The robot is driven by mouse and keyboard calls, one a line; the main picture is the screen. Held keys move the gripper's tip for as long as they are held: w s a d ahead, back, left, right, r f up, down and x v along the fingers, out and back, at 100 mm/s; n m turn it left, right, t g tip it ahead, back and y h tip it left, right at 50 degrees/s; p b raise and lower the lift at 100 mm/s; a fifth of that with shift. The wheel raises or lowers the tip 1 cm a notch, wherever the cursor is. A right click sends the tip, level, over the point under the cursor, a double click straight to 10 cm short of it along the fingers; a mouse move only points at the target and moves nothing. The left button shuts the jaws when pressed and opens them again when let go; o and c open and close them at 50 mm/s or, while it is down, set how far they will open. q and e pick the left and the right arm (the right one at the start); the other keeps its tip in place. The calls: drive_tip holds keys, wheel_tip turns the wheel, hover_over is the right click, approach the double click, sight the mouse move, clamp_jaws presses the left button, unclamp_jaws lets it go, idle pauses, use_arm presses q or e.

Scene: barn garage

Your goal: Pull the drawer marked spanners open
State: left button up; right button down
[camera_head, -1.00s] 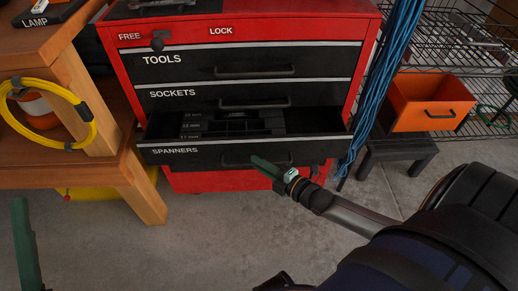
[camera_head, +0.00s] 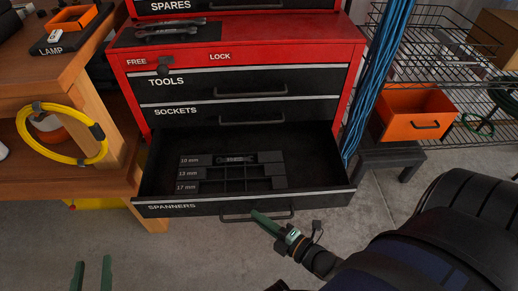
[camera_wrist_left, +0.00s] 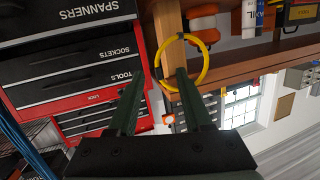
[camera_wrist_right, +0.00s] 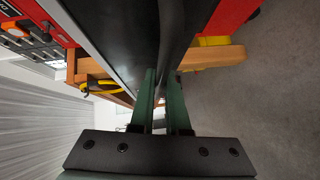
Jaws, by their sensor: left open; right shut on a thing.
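The drawer marked SPANNERS (camera_head: 185,208) is pulled well out of the red tool cabinet (camera_head: 135,95). Inside it lies a black tray (camera_head: 232,183) with slots labelled 10 mm, 13 mm and 17 mm, and a spanner (camera_head: 236,158) in the top slot. My right gripper (camera_head: 262,222) is shut on the drawer handle (camera_head: 282,214); the right wrist view shows its fingers (camera_wrist_right: 163,75) at the drawer front. My left gripper (camera_head: 91,270) is open and empty at the lower left, away from the drawer; its fingers (camera_wrist_left: 157,90) stand apart in the left wrist view.
A wooden workbench (camera_head: 60,185) with a yellow coil (camera_head: 35,145) stands at left. At right are blue cables (camera_head: 375,75), an orange bin (camera_head: 415,108) on a black stool (camera_head: 390,156), and a wire shelf. The TOOLS (camera_head: 240,85) and SOCKETS drawers are closed. Floor in front is clear.

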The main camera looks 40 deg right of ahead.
use_arm(q)
drive_tip(key=shift+s+a+f+g, duration=0.1)
drive_tip(key=shift+s+f+g, duration=0.3)
drive_tip(key=shift+f, duration=0.35)
drive_tip(key=shift+s+a+f+g, duration=0.1)
drive_tip(key=shift+s+f+g, duration=0.25)
drive_tip(key=shift+f, duration=0.35)
use_arm(e)
drive_tip(key=shift+s+a, duration=0.5)
drive_tip(key=shift+s, duration=0.25)
drive_tip(key=c, duration=0.9)
unclamp_jaws()
drive_tip(key=shift+s+d, duration=0.1)
use_arm(q)
drive_tip(key=s+f+n+g+y+p, duration=0.1)
drive_tip(key=s+f+g, duration=0.3)
drive_tip(key=f, duration=0.5)
drive_tip(key=shift+s+d+f+g+p, duration=0.2)
drive_tip(key=shift+s+g+p, duration=0.15)
drive_tip(key=shift+s+p, duration=0.45)
use_arm(e)
drive_tip(key=v, duration=1.2)
drive_tip(key=shift+s, duration=0.15)
use_arm(q)
drive_tip(key=shift+s, duration=0.25)
